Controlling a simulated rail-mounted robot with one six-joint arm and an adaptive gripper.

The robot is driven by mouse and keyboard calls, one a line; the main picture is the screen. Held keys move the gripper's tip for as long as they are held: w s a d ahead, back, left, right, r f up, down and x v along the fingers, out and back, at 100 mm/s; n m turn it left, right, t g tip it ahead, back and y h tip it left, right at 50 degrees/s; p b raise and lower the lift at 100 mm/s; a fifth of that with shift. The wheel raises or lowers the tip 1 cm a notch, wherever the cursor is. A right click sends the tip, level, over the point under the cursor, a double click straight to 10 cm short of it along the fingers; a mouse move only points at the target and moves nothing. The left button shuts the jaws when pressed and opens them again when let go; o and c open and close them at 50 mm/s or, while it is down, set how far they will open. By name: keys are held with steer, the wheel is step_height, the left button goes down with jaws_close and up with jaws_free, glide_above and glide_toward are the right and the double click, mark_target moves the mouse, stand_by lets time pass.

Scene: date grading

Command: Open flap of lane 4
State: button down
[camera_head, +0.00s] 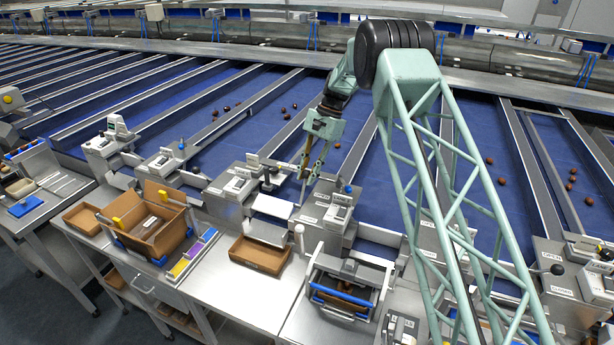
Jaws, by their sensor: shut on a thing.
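My gripper (310,172) is at the lane-end units in the middle of the view, fingers pointing down. It is shut on a thin upright lever (303,192), mostly hidden by the fingers. The lever stands between a control box (238,183) on the left and another box (338,212) on the right. A pale flap plate (272,207) lies just left of and below the gripper, at the end of a blue lane. Small OPEN and CLOSED labels sit by the levers. Lane numbers are too small to read, so I cannot tell which is lane 4.
A brown tray (259,254) stands on the steel bench below the flap. A white-knobbed lever (299,229) rises close beside it. Several dates (284,109) lie on the blue lanes.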

steer(key=c, duration=2.4)
jaws_free()
steer(key=shift+a, duration=0.1)
steer(key=v, duration=1.2)
